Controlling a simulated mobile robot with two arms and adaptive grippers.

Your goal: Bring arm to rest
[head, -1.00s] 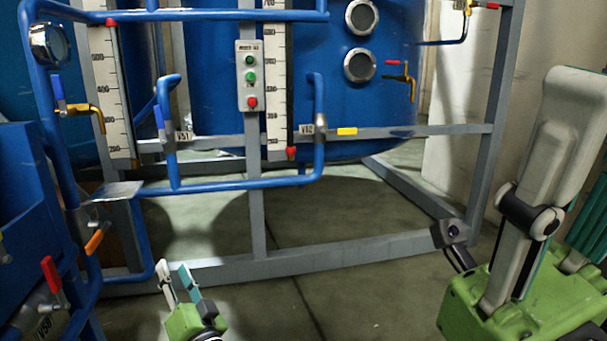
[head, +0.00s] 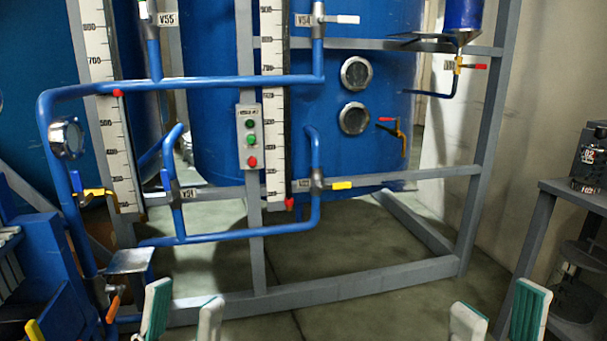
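My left gripper (head: 185,296) is at the bottom edge of the head view, left of centre. Its two pale, teal-padded fingers stand up and apart, with nothing seen between them. My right gripper (head: 500,302) is at the bottom edge to the right. Its two fingers are also apart, with nothing seen between them. Both grippers are cut off by the lower edge, so their bodies and the arms are hidden. Neither gripper appears to touch the blue pipes or the grey frame.
A grey frame (head: 330,290) carries blue pipes (head: 280,228), valves and a button box (head: 249,136) before a large blue tank (head: 345,150). Blue equipment (head: 50,270) stands at left. A grey table (head: 575,190) with a black device (head: 590,160) is at right. Floor shows between the grippers.

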